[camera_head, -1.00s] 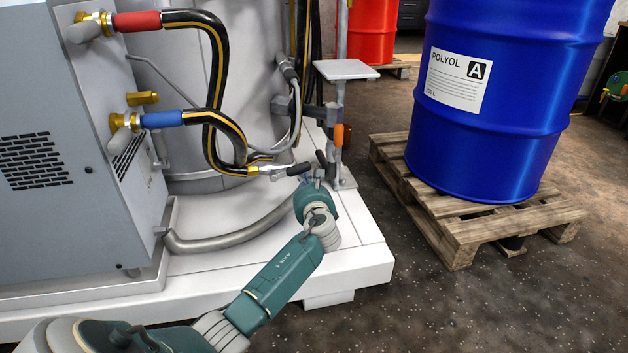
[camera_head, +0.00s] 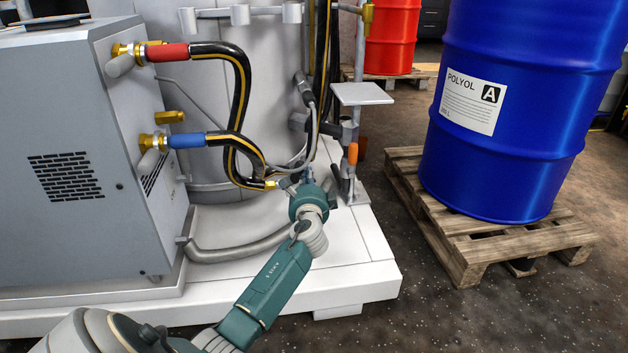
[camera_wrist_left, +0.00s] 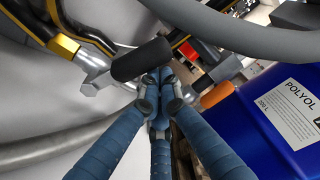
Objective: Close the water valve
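A silver valve body with a black lever sits at the end of the black-and-yellow hose; I take it as the water valve. In the left wrist view the black lever (camera_wrist_left: 141,60) lies across just beyond my fingertips, with the silver valve body (camera_wrist_left: 96,72) to its left. In the head view my left gripper (camera_head: 308,177) is at the hose end (camera_head: 270,184) and hides most of the lever. In the left wrist view its blue fingers (camera_wrist_left: 159,92) are drawn together at the tips, beside the lever; touching cannot be told. My right gripper is not in view.
A grey cabinet (camera_head: 70,110) with red (camera_head: 168,52) and blue (camera_head: 186,140) hose collars stands at left. An orange handle (camera_head: 352,153) and small plate (camera_head: 361,94) are right of my gripper. A blue drum (camera_head: 510,150) stands on a wooden pallet (camera_head: 470,235).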

